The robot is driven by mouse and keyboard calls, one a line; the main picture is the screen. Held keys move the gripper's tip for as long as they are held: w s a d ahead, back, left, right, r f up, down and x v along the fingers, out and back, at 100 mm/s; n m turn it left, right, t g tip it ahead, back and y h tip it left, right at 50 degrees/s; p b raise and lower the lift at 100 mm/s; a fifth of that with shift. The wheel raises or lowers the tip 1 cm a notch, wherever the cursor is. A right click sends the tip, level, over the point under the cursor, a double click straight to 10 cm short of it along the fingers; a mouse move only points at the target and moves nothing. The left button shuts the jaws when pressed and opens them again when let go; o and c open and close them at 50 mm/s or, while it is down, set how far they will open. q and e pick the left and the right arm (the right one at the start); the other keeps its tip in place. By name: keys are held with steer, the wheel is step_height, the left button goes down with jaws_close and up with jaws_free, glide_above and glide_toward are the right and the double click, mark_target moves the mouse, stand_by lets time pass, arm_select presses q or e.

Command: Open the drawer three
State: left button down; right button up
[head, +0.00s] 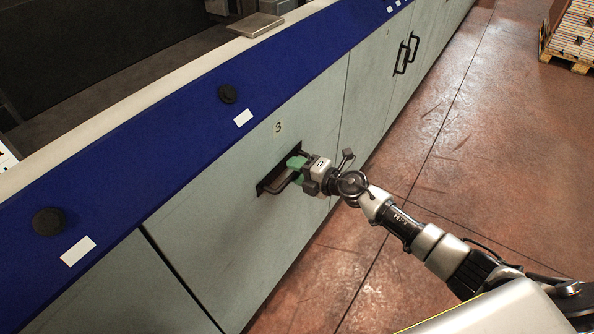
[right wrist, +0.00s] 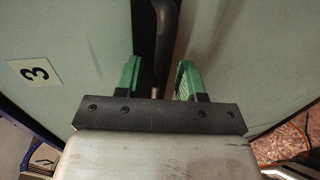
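The drawer three (head: 225,215) is a pale grey-green front with a "3" label (head: 278,127), and it looks closed, flush with its neighbours. Its dark bar handle (head: 274,184) sits in a black recess near the upper part. My right gripper (head: 294,168) is at the handle, its green fingers reaching the recess. In the right wrist view the handle bar (right wrist: 165,40) runs between the two green fingers (right wrist: 158,80), with gaps on both sides, so the gripper is open around it. The "3" label also shows there (right wrist: 35,72). My left gripper is not in view.
A blue panel (head: 150,135) with black knobs (head: 48,221) and white tags runs above the drawer. Another front with dark handles (head: 405,53) lies further right. The reddish floor (head: 430,150) before the cabinet is clear; a loaded pallet (head: 572,40) stands far right.

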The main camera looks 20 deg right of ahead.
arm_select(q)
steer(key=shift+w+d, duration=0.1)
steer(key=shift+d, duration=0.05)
arm_select(e)
steer(key=shift+c, duration=0.2)
jaws_close()
